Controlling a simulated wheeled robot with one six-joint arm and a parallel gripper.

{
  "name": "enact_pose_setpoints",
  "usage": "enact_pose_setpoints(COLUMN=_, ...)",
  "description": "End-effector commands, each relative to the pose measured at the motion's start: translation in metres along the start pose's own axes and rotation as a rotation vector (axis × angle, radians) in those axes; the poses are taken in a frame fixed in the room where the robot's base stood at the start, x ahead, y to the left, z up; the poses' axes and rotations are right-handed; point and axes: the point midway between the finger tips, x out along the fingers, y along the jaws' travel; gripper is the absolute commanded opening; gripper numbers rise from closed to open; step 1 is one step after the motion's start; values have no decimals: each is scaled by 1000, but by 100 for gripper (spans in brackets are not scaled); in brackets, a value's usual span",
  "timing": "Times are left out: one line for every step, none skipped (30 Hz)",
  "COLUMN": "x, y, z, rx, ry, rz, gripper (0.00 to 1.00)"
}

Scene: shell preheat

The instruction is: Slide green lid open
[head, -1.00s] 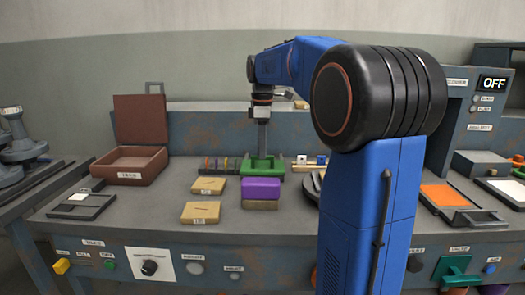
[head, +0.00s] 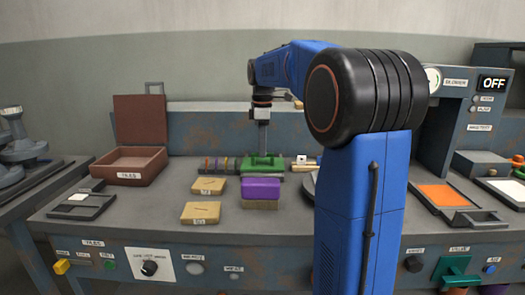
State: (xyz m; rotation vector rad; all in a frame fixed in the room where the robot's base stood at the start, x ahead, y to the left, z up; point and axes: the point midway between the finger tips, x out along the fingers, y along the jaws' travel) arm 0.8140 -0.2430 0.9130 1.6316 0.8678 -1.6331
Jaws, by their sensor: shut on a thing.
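The green lid (head: 262,169) is a small, low green piece at the back middle of the bench, just behind the purple block. My gripper (head: 262,152) points straight down from the blue arm and is shut on the green lid. The fingertips are small in this view, so their exact hold on the lid is hard to see. What lies under the lid is hidden.
A purple block (head: 261,189) sits in front of the lid on a tan block (head: 260,204). Two more tan blocks (head: 208,186) (head: 201,213) lie to the left. A row of small coloured pieces (head: 216,165) adjoins the lid's left. An open brown box (head: 127,167) stands farther left.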

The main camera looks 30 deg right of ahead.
Motion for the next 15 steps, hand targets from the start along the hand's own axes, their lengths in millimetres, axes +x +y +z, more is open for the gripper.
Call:
enact_pose_setpoints(x=0, y=11, z=0, rx=1, ry=0, rz=1, gripper=0)
enact_pose_setpoints(x=0, y=17, z=0, rx=1, ry=1, rz=1, gripper=0)
enact_pose_setpoints(x=0, y=24, z=0, rx=1, ry=0, rz=1, gripper=0)
enact_pose_setpoints(x=0, y=29, z=0, rx=1, ry=0, rz=1, gripper=0)
enact_pose_setpoints(x=-1, y=35, z=0, rx=1, ry=1, rz=1, gripper=0)
enact_pose_setpoints(x=0, y=41, z=0, rx=1, ry=0, rz=1, gripper=0)
enact_pose_setpoints(x=-1, y=46, z=0, rx=0, ry=1, rz=1, gripper=0)
enact_pose_setpoints(x=-1, y=50, z=0, rx=0, ry=1, rz=2, gripper=0)
enact_pose_setpoints(x=-1, y=55, z=0, rx=0, ry=1, rz=1, gripper=0)
enact_pose_setpoints(x=-1, y=58, z=0, rx=0, ry=1, rz=2, gripper=0)
enact_pose_setpoints(x=-1, y=61, z=0, rx=0, ry=1, rz=3, gripper=0)
enact_pose_setpoints(x=-1, y=64, z=0, rx=0, ry=1, rz=3, gripper=0)
enact_pose_setpoints(x=-1, y=66, z=0, rx=0, ry=1, rz=3, gripper=0)
enact_pose_setpoints(x=-1, y=67, z=0, rx=0, ry=1, rz=3, gripper=0)
enact_pose_setpoints(x=-1, y=68, z=0, rx=0, ry=1, rz=3, gripper=0)
